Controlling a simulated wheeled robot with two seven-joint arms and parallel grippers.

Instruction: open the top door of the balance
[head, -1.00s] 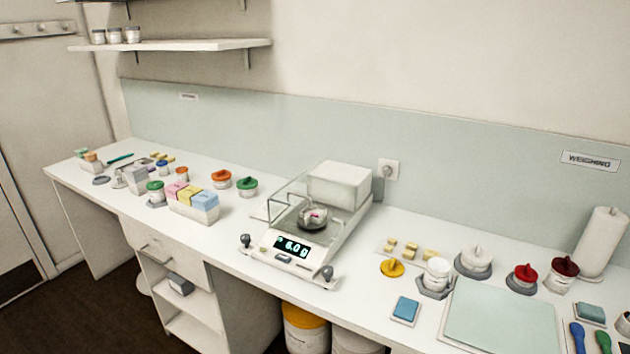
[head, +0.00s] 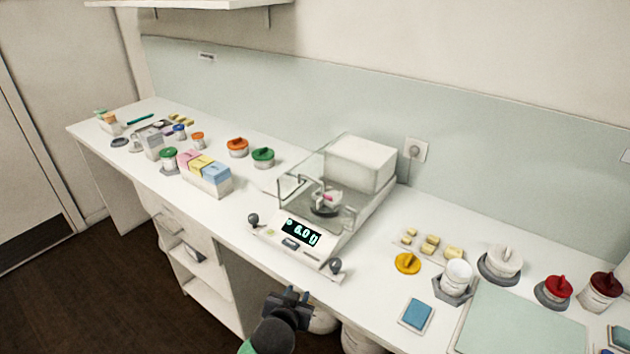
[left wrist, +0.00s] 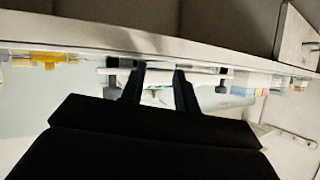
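The balance (head: 312,256) stands on the bench, with a clear glass draft shield (head: 348,214) around its pan and a white housing (head: 361,162) behind. A small pink-and-white item (head: 330,197) shows inside, at the pan. The lit display (head: 300,232) reads about 6.0. I cannot tell how the clear top door stands. My left gripper (head: 287,296) is open and empty, in front of the bench edge and below the balance. In the left wrist view its two dark fingers (left wrist: 158,84) are apart, with the balance front beyond them. My right gripper is not in view.
Colored boxes (head: 204,172) and lidded jars (head: 263,157) stand left of the balance. A yellow lid (head: 407,264), a blue pad (head: 416,315), a white jar (head: 456,278) and a pale mat (head: 520,322) lie to the right. A shelf (head: 190,3) hangs above.

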